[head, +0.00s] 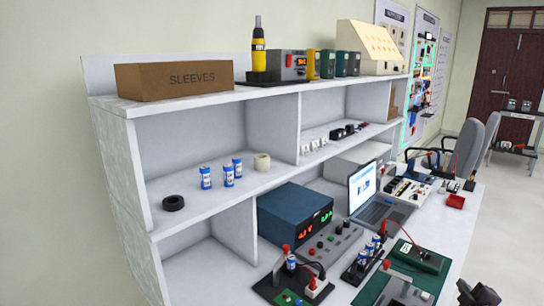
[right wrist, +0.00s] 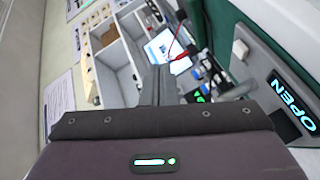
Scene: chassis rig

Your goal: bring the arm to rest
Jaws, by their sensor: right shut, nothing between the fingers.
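My right gripper (head: 478,292) shows at the bottom right edge of the head view, as a dark shape partly cut off by the frame. It is in front of the bench and apart from the things on it. In the right wrist view the dark fingers (right wrist: 156,86) are together with nothing between them, pointing toward the shelves and bench. My left gripper is in neither view.
A white shelf unit (head: 277,140) bears a SLEEVES box (head: 174,80) and several blue-white cells. On the bench are a blue power supply (head: 295,214), a laptop (head: 366,190) and a green device (head: 414,257). A panel marked OPEN (right wrist: 291,104) is at right in the wrist view.

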